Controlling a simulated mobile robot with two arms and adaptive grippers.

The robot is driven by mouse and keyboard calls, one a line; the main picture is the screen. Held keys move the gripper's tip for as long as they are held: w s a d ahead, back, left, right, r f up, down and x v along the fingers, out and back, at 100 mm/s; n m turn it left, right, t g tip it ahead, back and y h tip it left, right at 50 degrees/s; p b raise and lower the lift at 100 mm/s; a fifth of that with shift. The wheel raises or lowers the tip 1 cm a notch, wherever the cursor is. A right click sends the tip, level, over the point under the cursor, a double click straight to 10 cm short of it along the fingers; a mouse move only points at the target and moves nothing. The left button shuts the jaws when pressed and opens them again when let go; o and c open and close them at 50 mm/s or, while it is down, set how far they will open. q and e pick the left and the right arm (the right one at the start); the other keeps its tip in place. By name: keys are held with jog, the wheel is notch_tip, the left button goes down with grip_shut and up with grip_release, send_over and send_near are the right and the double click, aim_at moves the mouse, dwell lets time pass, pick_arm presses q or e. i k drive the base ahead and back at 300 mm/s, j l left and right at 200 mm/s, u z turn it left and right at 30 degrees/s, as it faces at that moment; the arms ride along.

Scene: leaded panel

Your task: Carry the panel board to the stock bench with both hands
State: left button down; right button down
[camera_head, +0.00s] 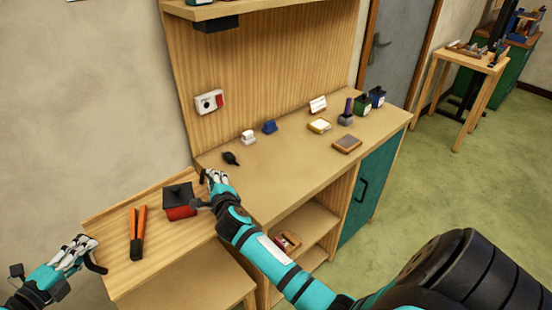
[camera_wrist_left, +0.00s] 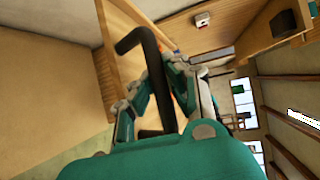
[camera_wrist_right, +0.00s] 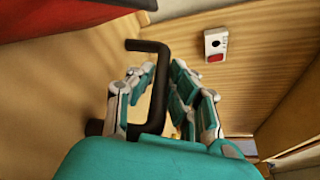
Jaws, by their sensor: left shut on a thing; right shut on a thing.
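The panel board (camera_head: 110,225) is a light wooden board with a raised back edge and a black handle at each end. Orange-handled pliers (camera_head: 137,235) and a black-and-red box (camera_head: 180,203) lie on it. My left gripper (camera_head: 84,252) is shut on the left handle, seen as a black bar in the left wrist view (camera_wrist_left: 150,70). My right gripper (camera_head: 214,185) is shut on the right handle, which also shows in the right wrist view (camera_wrist_right: 160,80). The board looks about level. I cannot tell which surface is the stock bench.
A lower wooden surface (camera_head: 185,280) lies below the board. A workbench (camera_head: 265,200) with a wooden backboard adjoins on the right, bearing several small items and a teal cupboard door (camera_head: 365,195). A small wooden table (camera_head: 470,60) stands far right. Green floor (camera_head: 440,170) between is clear.

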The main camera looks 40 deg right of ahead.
aim_at(281, 171)
jog(key=k+l, duration=0.15)
jog(key=l, duration=0.2)
jog(key=k+l, duration=0.2)
jog(key=l, duration=0.2)
jog(key=k+l, duration=0.15)
jog(key=l, duration=0.2)
jog(key=k+l, duration=0.15)
jog(key=l, duration=0.25)
jog(key=k+l, duration=0.2)
jog(key=l, duration=0.15)
jog(key=k+l, duration=0.15)
jog(key=l, duration=0.25)
